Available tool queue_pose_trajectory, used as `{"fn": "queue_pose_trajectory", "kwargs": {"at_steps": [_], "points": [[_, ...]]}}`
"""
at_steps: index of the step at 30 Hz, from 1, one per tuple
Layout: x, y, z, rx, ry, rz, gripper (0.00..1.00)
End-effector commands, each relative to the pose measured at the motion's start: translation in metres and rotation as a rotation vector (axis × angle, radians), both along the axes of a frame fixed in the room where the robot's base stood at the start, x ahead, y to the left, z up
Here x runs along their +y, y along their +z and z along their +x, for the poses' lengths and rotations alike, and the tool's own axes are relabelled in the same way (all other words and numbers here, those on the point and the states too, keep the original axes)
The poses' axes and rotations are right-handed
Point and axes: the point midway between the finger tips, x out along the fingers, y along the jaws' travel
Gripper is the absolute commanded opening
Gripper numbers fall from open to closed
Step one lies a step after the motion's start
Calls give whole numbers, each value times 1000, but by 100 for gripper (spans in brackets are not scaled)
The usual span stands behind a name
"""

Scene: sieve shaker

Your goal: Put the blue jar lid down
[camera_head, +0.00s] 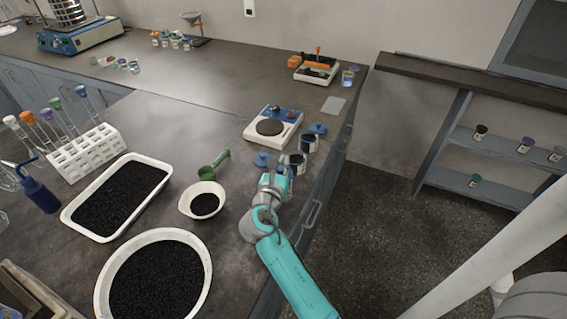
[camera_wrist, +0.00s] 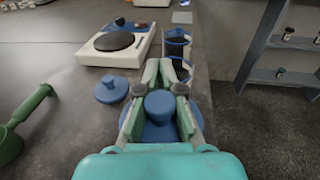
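My gripper (camera_wrist: 161,100) has its fingers on both sides of the knob of a blue jar lid (camera_wrist: 160,104) and appears shut on it. The lid's disc shows below the knob, partly hidden by the fingers. In the head view my gripper (camera_head: 277,184) is at the bench's right edge, just nearer than the jars. It hides most of the held lid there. I cannot tell whether the lid touches the bench. Two dark-filled jars, a nearer one (camera_head: 296,164) and a farther one (camera_head: 308,143), stand open just beyond it.
A green scoop (camera_head: 213,165) and white bowl (camera_head: 187,201) are to the left. The bench edge drops off close on the right.

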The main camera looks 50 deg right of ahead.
Motion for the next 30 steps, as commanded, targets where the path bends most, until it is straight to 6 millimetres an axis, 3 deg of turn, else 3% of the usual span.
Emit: {"fn": "queue_pose_trajectory", "kwargs": {"at_steps": [17,18,21,30], "points": [[0,-12,0,2,0,-1,0],[0,-11,0,1,0,0,11],[0,-11,0,1,0,0,31],[0,-10,0,0,0,0,31]]}}
